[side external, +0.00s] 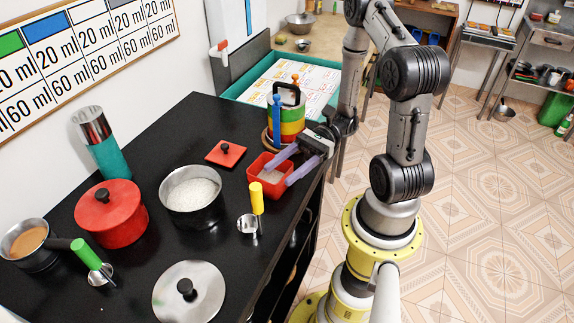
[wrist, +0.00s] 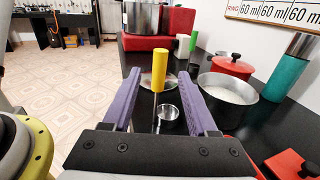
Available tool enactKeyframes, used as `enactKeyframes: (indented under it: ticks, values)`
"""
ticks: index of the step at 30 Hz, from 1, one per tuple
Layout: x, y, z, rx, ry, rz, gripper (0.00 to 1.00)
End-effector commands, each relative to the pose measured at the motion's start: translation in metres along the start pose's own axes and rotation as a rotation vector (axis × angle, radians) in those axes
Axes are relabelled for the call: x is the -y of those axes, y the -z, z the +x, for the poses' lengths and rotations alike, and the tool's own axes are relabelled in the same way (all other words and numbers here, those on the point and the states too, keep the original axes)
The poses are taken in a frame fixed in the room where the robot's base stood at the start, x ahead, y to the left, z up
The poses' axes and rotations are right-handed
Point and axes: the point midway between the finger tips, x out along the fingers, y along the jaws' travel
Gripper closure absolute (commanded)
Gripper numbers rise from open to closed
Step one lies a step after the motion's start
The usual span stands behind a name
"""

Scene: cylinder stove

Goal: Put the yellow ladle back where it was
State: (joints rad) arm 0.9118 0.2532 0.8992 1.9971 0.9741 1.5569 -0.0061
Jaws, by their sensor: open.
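The yellow ladle (side external: 257,198) stands on the black counter, its yellow handle pointing up and its small metal cup at the bottom. In the wrist view the yellow ladle (wrist: 158,82) appears centred between my purple fingers, with the cup below and to the right. My gripper (side external: 281,172) is open and empty, pointing toward the ladle from the right and above the red square container. It also shows in the wrist view (wrist: 160,76). The handle looks just ahead of my fingertips; the exact gap is hard to tell.
A pot of white grains (side external: 192,197), a metal lid (side external: 189,292), a red pot (side external: 110,213) and a green-handled ladle (side external: 86,254) are nearby. A striped ring stand (side external: 291,114) with a blue-handled ladle (side external: 277,115) is behind.

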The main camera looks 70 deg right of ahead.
Motion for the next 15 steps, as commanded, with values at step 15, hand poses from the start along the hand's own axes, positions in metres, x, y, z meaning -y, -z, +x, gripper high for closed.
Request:
enactKeyframes:
  ticks: [15]
  values:
    - [-0.064,-0.043,-0.001,-0.726,-0.811,-0.777,0.41]
